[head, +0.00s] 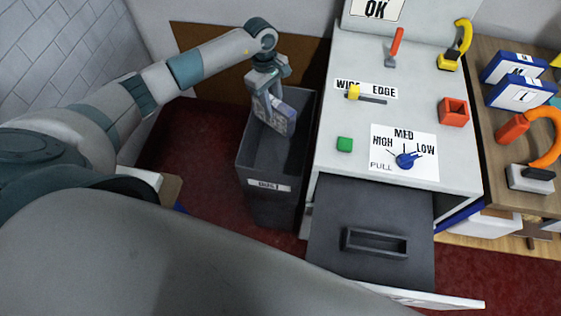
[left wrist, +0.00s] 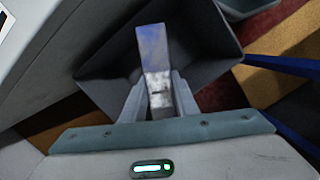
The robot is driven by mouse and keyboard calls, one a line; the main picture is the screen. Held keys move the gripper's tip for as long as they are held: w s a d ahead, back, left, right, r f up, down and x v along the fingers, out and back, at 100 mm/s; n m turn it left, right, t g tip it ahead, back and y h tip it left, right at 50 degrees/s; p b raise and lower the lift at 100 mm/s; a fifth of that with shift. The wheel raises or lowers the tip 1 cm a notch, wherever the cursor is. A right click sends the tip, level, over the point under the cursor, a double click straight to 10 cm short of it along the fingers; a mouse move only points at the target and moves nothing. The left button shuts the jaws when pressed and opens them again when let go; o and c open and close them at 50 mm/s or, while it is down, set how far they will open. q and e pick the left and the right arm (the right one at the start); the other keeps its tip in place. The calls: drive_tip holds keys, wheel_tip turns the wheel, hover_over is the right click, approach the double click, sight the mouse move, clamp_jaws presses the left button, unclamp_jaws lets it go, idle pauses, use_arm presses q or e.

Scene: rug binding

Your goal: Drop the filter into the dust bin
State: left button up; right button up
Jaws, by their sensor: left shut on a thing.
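The filter (head: 280,117) is a flat grey-blue panel with a pale frame. My left gripper (head: 268,95) is shut on it and holds it over the open top of the dust bin. In the left wrist view the filter (left wrist: 154,58) stands between the two fingers (left wrist: 160,98), with the bin's dark inside behind it. The dust bin (head: 257,160) is a tall dark grey box with a white label, standing on the floor left of the machine. Whether the filter's lower end is below the bin's rim is hard to tell. My right gripper is not in view.
The white machine (head: 340,165) stands close at the bin's right, with a dark drawer (head: 370,215) pulled out in front. A green button (head: 344,144) and a blue knob (head: 405,160) are on its top. Red carpet (head: 195,150) lies left of the bin.

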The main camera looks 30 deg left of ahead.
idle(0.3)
use_arm(q)
drive_tip(key=shift+f, duration=0.5)
drive_tip(key=shift+d+f+b, duration=0.1)
drive_tip(key=shift+f+b, duration=0.85)
drive_tip(key=shift+f, duration=1.5)
drive_tip(key=o, duration=1.2)
drive_tip(key=shift+o, duration=0.2)
